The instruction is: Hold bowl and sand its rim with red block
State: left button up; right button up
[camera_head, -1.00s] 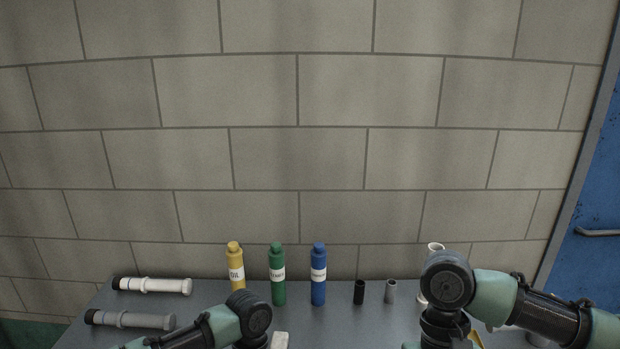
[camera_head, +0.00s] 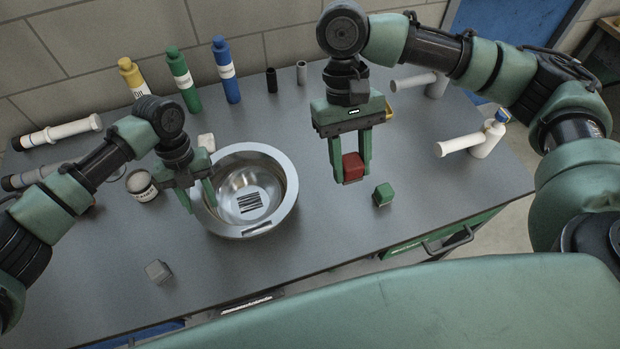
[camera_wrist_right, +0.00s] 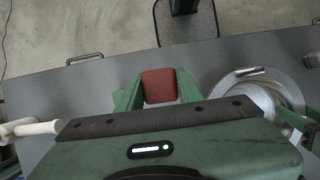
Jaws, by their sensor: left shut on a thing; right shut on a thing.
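A shiny metal bowl (camera_head: 284,209) with a wide rim stands on the grey table, left of the middle in the head view. It also shows at the right of the right wrist view (camera_wrist_right: 288,92). My left gripper (camera_head: 199,200) is shut on the bowl's left rim. The red block (camera_head: 352,167) is held between the fingers of my right gripper (camera_head: 350,172), to the right of the bowl and apart from it. The red block shows clearly between the fingers in the right wrist view (camera_wrist_right: 159,86).
A green block (camera_head: 383,194) lies just right of the red block. A grey block (camera_head: 158,271) lies front left, a white block (camera_head: 206,142) behind the bowl, a can (camera_head: 141,185) at left. Yellow (camera_head: 131,76), green (camera_head: 182,76) and blue (camera_head: 225,72) bottles stand at the back.

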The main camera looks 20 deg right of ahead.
pick_arm(q)
jog(key=shift+f, duration=0.1)
pick_arm(e)
jog(key=a+m+t+y, duration=0.45)
jog(key=a+m, duration=1.15)
jog(key=a, duration=0.7)
jog(key=shift+g, duration=0.25)
jog(key=shift+w+f, duration=0.15)
jog(key=shift+f, duration=0.95)
jog(key=shift+w+f, duration=0.1)
jog(key=shift+f, duration=0.95)
jog(key=shift+s+a, duration=0.1)
jog(key=shift+a, duration=0.15)
jog(key=shift+d, duration=0.1)
